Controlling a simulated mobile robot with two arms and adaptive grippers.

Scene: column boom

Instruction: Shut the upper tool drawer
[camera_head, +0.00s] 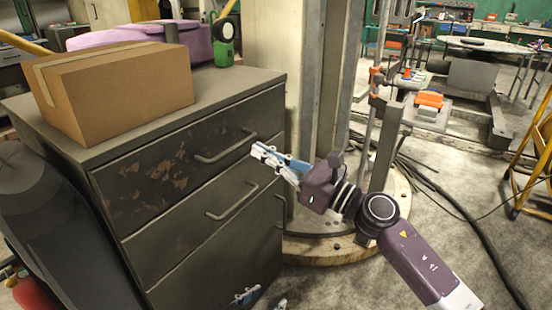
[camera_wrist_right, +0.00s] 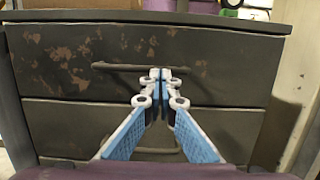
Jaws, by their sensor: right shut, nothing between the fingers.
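The upper tool drawer (camera_head: 180,160) is the top drawer of a dark, worn cabinet, with a bar handle (camera_head: 226,148). Its front looks about flush with the drawer below; I cannot tell if a small gap is left. My right gripper (camera_head: 258,150) is shut and empty, its tips at the right end of the handle. In the right wrist view the joined fingertips (camera_wrist_right: 161,74) overlap the upper drawer's handle (camera_wrist_right: 120,67); contact is unclear. My left gripper (camera_head: 262,300) shows only its two fingertips, apart, low by the cabinet's bottom.
A column on a round base (camera_head: 325,248) stands right of the cabinet. Black cables (camera_head: 460,235) lie on the floor.

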